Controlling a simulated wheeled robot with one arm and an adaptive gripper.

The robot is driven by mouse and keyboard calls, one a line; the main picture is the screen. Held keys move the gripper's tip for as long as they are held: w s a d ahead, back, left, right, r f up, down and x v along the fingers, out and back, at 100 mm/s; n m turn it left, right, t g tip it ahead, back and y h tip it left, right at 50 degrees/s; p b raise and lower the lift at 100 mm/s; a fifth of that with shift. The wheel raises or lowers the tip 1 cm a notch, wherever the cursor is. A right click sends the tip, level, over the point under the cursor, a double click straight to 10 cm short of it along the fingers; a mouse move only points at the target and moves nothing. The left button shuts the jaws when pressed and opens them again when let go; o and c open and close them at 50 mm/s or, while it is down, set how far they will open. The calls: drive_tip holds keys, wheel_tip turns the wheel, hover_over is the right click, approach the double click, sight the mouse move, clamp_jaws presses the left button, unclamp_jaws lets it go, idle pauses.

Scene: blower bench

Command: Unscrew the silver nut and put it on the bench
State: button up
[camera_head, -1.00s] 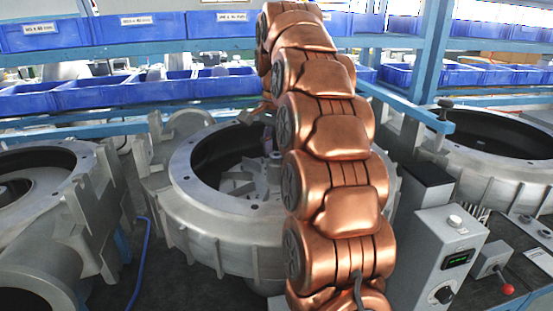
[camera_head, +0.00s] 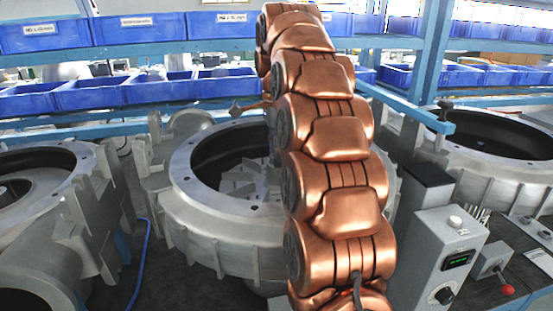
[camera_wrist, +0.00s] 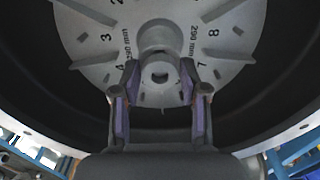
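The silver nut (camera_wrist: 160,73) shows in the wrist view on the hub at the centre of a grey numbered impeller (camera_wrist: 205,22). My gripper (camera_wrist: 159,75) is open, with one purple-padded finger on each side of the nut. Dark gaps show between the pads and the nut, so it looks untouched; the exact depth between them is hard to judge. In the head view the impeller (camera_head: 238,187) sits inside the round grey blower housing (camera_head: 205,218). My copper arm hides the nut and most of the gripper there.
More grey housings stand at the left (camera_head: 85,205) and right (camera_head: 460,160). A control box (camera_head: 440,255) and a red-knobbed lever box (camera_head: 492,265) are at front right. Blue bins (camera_head: 90,95) line the shelves behind. Dark bench surface (camera_head: 185,285) shows at front, with a blue hose (camera_head: 140,265).

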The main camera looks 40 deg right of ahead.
clamp_jaws()
drive_tip(key=n+p, duration=0.1)
drive_tip(key=n, duration=0.4)
drive_tip(key=n+p, duration=0.2)
drive_tip(key=n, duration=0.4)
drive_tip(key=n+p, duration=0.1)
drive_tip(key=n, duration=0.3)
drive_tip(key=shift+r+p, duration=0.1)
drive_tip(key=shift+p, duration=0.25)
drive_tip(key=n+p, duration=0.1)
drive_tip(key=n, duration=0.2)
drive_tip(key=n+p, duration=0.2)
drive_tip(key=n, duration=0.2)
drive_tip(key=shift+n, duration=0.4)
drive_tip(key=shift+n+p, duration=0.65)
drive_tip(key=shift+n, duration=0.55)
